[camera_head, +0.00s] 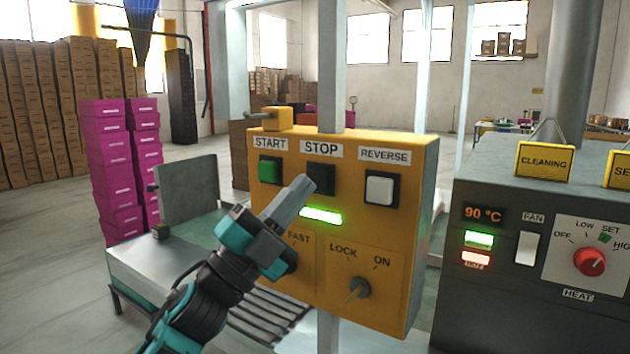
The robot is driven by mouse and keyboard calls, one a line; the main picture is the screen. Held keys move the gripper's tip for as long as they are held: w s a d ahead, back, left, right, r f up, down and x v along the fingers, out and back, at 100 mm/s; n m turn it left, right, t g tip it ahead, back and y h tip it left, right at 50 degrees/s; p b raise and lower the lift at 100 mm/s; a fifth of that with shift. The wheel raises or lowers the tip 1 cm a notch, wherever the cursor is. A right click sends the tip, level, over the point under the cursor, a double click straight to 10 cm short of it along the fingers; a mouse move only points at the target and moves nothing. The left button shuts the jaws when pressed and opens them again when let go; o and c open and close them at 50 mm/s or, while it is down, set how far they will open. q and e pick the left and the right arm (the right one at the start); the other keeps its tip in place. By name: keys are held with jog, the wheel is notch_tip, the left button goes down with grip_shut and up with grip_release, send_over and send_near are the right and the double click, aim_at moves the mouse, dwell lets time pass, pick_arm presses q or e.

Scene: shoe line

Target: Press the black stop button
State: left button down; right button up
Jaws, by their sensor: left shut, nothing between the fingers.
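The black stop button (321,178) sits on the yellow control panel (411,245), under the STOP label, between the green start button (270,170) and the white reverse button (380,188). My left gripper (303,187) is shut and empty. Its tip is at the lower left edge of the black button in the picture and covers part of it. I cannot tell whether the tip touches the button. My right gripper is not in view.
A green light (321,215) glows below the buttons. A key switch (358,288) is lower on the panel. A grey heater box (490,320) with a red knob (590,261) stands at the right. A roller conveyor (262,318) runs behind my arm.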

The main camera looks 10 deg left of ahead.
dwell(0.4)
pick_arm(q)
jog(key=shift+w+d, duration=0.15)
jog(key=shift+w, duration=0.25)
jog(key=shift+w+d, duration=0.15)
jog(key=shift+w, duration=0.35)
dwell(0.7)
dwell(0.3)
jog(key=shift+s+a, duration=0.3)
jog(key=shift+s, duration=0.6)
jog(key=s, duration=0.1)
jog(key=s+a, duration=0.1)
jog(key=s, duration=0.2)
jog(key=shift+s+a+p, duration=0.35)
jog(key=shift+p, duration=0.05)
